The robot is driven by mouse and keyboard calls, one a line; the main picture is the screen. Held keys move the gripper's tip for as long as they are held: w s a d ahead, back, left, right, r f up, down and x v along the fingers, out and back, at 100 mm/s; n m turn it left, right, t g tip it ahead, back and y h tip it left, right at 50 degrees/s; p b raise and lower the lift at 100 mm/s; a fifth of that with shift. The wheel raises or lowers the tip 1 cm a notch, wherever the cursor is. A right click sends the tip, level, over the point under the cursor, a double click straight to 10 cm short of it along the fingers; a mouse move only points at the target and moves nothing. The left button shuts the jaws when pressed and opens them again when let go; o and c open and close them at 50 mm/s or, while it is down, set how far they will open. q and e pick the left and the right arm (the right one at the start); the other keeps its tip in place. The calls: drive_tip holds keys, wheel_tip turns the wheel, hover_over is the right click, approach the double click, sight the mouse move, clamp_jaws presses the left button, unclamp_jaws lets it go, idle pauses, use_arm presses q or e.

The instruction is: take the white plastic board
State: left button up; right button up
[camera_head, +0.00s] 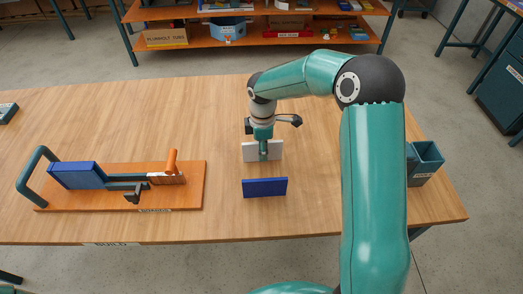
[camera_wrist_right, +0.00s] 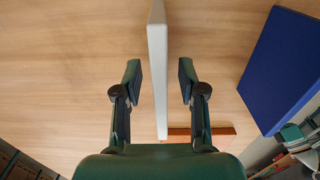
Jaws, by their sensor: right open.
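The white plastic board (camera_head: 249,153) stands on edge on the wooden table, behind the blue board (camera_head: 265,187) in the head view. My right gripper (camera_head: 263,150) points down at the white board from above and covers part of it. In the right wrist view, the white board (camera_wrist_right: 158,40) shows as a narrow strip between the two open fingers of the right gripper (camera_wrist_right: 159,78). A gap shows on each side of it, and neither finger visibly touches it. My left gripper is not in view.
The blue board also shows at right in the wrist view (camera_wrist_right: 284,70). An orange base (camera_head: 190,197) with a clamp and a blue block (camera_head: 77,176) lies at left. A teal bin (camera_head: 425,163) stands at right. The table's back middle (camera_head: 190,115) is clear.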

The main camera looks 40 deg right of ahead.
drive_tip(key=shift+f, duration=0.2)
clamp_jaws()
drive_tip(key=shift+r, duration=0.15)
